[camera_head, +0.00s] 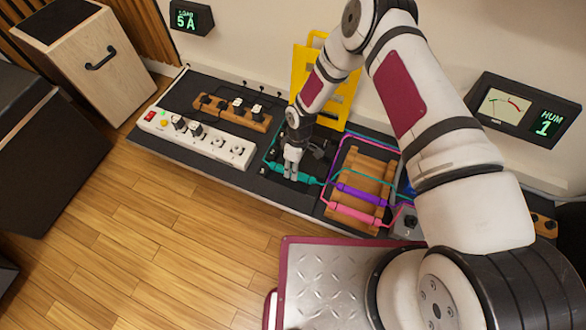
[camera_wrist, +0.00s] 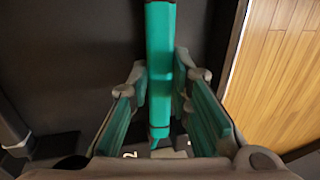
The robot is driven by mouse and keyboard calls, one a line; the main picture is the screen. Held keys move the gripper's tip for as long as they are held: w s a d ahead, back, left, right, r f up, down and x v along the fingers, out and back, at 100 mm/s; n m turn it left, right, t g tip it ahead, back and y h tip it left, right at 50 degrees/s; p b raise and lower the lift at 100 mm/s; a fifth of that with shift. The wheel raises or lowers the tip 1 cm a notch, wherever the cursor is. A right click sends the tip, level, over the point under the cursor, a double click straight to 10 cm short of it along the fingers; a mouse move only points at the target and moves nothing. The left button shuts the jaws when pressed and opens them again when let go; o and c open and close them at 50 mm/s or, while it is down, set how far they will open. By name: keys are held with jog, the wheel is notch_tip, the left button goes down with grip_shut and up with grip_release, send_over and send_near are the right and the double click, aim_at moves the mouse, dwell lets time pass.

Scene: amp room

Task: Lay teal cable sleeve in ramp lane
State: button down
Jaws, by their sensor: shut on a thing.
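My gripper (camera_head: 292,165) points down over the dark bench strip, left of the wooden ramp (camera_head: 377,160). It is shut on the teal cable sleeve (camera_wrist: 160,60), which runs lengthwise between the fingers (camera_wrist: 161,78) in the wrist view. In the head view the sleeve (camera_head: 308,180) is partly hidden by the fingers. Teal cable runs from it to the right across the ramp. A purple sleeve (camera_head: 360,195) and a pink sleeve (camera_head: 352,214) lie across the ramp. I cannot tell whether the teal sleeve touches the surface below.
A white power strip (camera_head: 215,146) and a wooden block with plugs (camera_head: 255,124) lie to the left. A yellow panel (camera_head: 345,85) stands behind my gripper. A meter display (camera_head: 520,112) is on the right wall. Wooden floor (camera_head: 150,220) is free in front.

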jog(key=c, duration=1.4)
grip_release()
jog(key=v, duration=1.2)
jog(key=shift+w+r, duration=0.1)
